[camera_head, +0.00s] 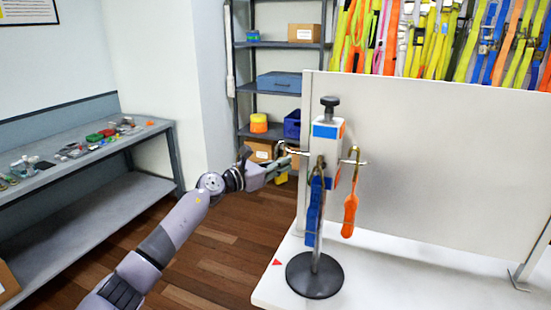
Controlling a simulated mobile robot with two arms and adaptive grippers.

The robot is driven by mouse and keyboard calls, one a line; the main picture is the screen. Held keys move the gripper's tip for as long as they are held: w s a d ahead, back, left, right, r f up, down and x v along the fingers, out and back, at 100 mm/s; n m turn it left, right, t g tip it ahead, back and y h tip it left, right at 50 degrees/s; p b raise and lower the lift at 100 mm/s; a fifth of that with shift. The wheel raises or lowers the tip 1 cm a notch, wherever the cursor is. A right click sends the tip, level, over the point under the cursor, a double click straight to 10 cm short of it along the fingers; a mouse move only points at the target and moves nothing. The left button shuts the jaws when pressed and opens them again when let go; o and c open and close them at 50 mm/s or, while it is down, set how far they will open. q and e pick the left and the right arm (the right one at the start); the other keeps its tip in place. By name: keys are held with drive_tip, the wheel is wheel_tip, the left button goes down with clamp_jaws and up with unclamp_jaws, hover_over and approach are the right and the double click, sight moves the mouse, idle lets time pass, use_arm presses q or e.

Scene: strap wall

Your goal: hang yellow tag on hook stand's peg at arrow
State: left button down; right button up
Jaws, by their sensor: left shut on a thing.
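The hook stand (325,150) stands upright on a round black base on the white table. Its block has a black knob on top and metal pegs. A blue tag (314,212) hangs on the front peg and an orange tag (350,214) on the right peg. The left peg (287,148) bears no tag that I can see. A red arrow (277,262) lies on the table left of the base. My left gripper (281,166) is shut on the yellow tag (281,178), just below the left peg. Most of the tag is hidden. My right gripper is out of view.
A white upright panel (430,165) stands close behind and right of the stand, on the white table (385,285). Colourful straps (420,40) hang behind it. A shelf unit (270,95) stands at the back. A grey bench (60,170) with small items is at left.

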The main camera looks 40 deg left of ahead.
use_arm(q)
drive_tip(key=d, duration=0.1)
drive_tip(key=d+f+p, duration=0.1)
drive_tip(key=w+d, duration=0.1)
drive_tip(key=d, duration=0.1)
drive_tip(key=shift+f+p, duration=0.25)
drive_tip(key=shift+p, duration=0.1)
idle(0.7)
drive_tip(key=c, duration=1.7)
unclamp_jaws()
drive_tip(key=shift+o, duration=0.2)
